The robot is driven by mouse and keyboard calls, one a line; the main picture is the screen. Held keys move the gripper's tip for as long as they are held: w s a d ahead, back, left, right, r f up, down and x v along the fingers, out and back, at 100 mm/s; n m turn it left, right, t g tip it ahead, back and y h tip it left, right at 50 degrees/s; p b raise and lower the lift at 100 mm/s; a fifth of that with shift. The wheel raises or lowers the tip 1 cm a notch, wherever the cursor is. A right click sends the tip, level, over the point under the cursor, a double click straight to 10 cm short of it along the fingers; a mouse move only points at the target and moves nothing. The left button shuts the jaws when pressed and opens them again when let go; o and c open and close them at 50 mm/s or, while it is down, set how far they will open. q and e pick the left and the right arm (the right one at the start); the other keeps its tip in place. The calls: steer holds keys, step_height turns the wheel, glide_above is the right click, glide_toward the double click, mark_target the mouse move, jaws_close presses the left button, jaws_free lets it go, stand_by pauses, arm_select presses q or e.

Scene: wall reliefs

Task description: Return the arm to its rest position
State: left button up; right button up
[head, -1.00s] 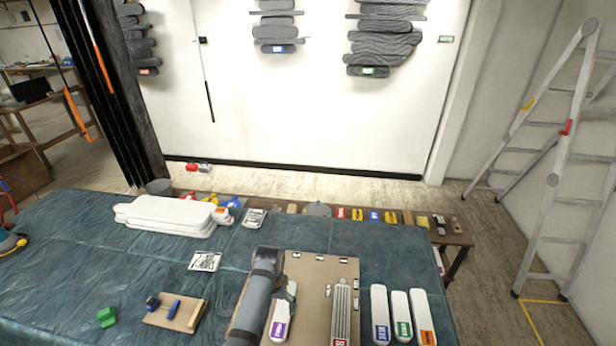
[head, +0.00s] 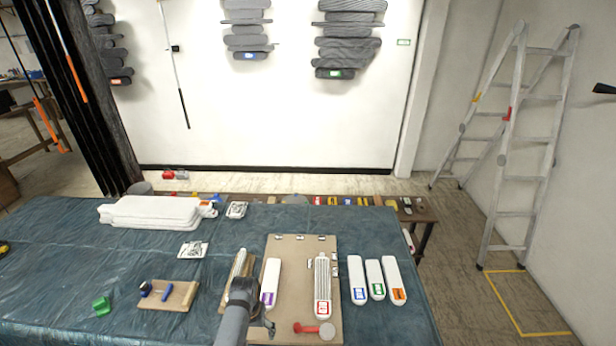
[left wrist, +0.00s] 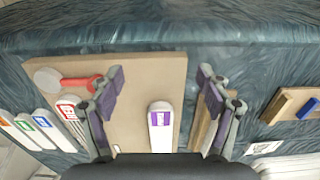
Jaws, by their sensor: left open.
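My left gripper (head: 262,325) is at the near edge of the cardboard-brown board (head: 290,250) in the head view, with its arm coming up from the bottom. In the left wrist view its two fingers (left wrist: 165,92) are spread wide with nothing between them touching. A white piece with a purple label (head: 270,282) lies on the board; it also shows between and beyond the fingers in the left wrist view (left wrist: 160,125). My right gripper is not in view.
A ribbed piece with a red label (head: 322,285) and a red-handled tool (head: 308,328) lie on the board. White pieces with blue (head: 358,280), green (head: 375,278) and orange (head: 394,280) labels lie to its right. A wooden block with blue-handled tools (head: 170,294) lies left. A ladder (head: 515,150) stands right.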

arm_select(q)
steer(key=s+a+f+b, duration=0.35)
steer(key=s+f, duration=0.45)
steer(key=f, duration=0.6)
steer(key=s+a+f+b, duration=0.2)
steer(key=s+f+b, duration=0.2)
steer(key=s+f, duration=0.7)
steer(key=s+a+f+b, duration=0.2)
steer(key=s+a+f, duration=0.1)
steer(key=s+f, duration=0.4)
steer(key=s+a+f+t+b, duration=0.1)
steer(key=s+a+f+b, duration=0.1)
steer(key=s+a+f, duration=0.2)
steer(key=s+f, duration=0.3)
steer(key=s, duration=0.5)
steer(key=shift+s+f+y, duration=0.4)
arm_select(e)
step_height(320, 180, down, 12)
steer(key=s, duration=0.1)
